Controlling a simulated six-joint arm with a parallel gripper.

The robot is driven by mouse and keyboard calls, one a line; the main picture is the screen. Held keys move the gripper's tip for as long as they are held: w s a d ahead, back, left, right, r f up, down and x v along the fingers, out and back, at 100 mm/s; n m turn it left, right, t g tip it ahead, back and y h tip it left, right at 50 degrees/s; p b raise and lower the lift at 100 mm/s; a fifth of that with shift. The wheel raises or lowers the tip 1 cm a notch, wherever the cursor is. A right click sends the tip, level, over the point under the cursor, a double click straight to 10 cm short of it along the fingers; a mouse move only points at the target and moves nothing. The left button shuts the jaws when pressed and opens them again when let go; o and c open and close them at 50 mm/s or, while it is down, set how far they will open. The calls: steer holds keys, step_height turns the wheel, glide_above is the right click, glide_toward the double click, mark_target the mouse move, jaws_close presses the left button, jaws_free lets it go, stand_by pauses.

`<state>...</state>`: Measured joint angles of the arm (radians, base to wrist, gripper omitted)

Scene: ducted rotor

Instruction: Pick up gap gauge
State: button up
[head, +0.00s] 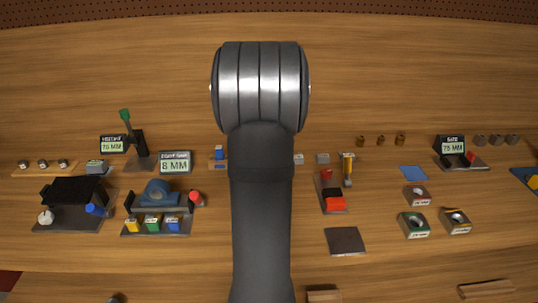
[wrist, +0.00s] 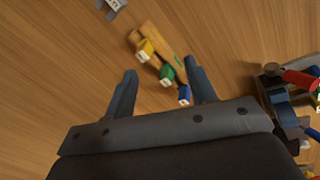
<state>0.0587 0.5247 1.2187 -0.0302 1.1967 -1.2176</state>
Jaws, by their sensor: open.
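No label in view says gap gauge, so I cannot tell for sure which piece it is. In the wrist view a wooden rack (wrist: 152,30) carries a yellow piece (wrist: 145,49), a green piece (wrist: 167,75) and a blue piece (wrist: 184,95). My gripper (wrist: 161,66) is open around this row, with the blue piece close to the right finger; nothing is visibly held. In the head view my arm hides my gripper and most of the rack (head: 214,167); only a blue piece (head: 219,152) shows at its left end.
A fixture with a red knob (wrist: 302,79) stands right of my gripper. In the head view it is left of my arm, beside an 8 MM display (head: 175,162). A fixture with red blocks (head: 333,200) and a grey plate (head: 345,241) lie to the right. The front-left wood is mostly clear.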

steer(key=w+a+r+n+g+h, duration=0.1)
steer(key=w+a+n+g+h, duration=0.1)
steer(key=w+a+n+h, duration=0.45)
steer(key=d+f, duration=0.2)
steer(key=f, duration=0.3)
steer(key=w+d+f+m+y, duration=0.1)
steer(key=d+f, duration=0.1)
steer(key=f, duration=0.3)
steer(key=w+d+f+m+y, duration=0.1)
steer(key=f, duration=0.4)
steer(key=shift+d+f, duration=0.2)
steer(key=shift+d, duration=0.2)
steer(key=shift+w, duration=0.1)
steer(key=c, duration=1.1)
